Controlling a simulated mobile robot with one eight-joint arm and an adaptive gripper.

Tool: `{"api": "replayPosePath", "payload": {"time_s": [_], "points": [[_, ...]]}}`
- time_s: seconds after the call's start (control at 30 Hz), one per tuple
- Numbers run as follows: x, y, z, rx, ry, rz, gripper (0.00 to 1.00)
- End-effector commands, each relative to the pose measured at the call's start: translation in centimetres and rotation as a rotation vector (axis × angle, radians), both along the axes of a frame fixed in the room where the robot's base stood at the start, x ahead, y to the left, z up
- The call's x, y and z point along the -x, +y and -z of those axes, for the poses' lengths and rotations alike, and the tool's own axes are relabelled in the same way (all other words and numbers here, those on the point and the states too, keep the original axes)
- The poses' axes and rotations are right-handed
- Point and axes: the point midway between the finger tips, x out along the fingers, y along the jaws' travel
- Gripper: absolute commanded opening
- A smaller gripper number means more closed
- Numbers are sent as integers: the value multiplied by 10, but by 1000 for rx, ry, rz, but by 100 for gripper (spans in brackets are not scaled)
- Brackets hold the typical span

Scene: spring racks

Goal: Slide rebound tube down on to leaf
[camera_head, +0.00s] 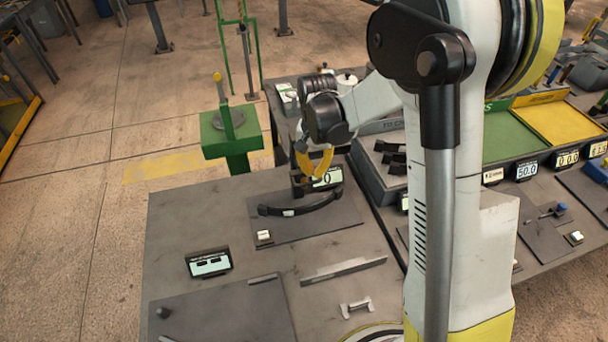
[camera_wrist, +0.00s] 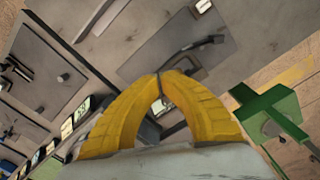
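A long dark curved bar (camera_head: 300,205), which looks like the leaf, lies on a dark plate on the grey bench. It has a small pale mark on its near side. It also shows as a dark strip in the wrist view (camera_wrist: 200,44). My gripper (camera_head: 314,177) has yellow fingers and is above the far edge of that plate, beside a small display. In the wrist view the fingertips (camera_wrist: 159,75) meet, with nothing clear between them. I cannot pick out the rebound tube for sure in either view.
A display (camera_head: 327,178) stands close by my gripper. A green stand (camera_head: 231,140) with an upright rod is beyond the bench. Another display (camera_head: 209,263), a small white-topped block (camera_head: 264,237) and a metal bracket (camera_head: 357,306) sit on the bench. Grey trays (camera_head: 378,180) stand right.

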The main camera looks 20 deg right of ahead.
Motion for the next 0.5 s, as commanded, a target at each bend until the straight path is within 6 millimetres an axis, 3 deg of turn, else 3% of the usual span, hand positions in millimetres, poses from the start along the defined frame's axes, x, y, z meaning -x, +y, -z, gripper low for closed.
{"api": "replayPosePath", "payload": {"time_s": [0.5], "points": [[0,0,3,0,0,0,0]]}}
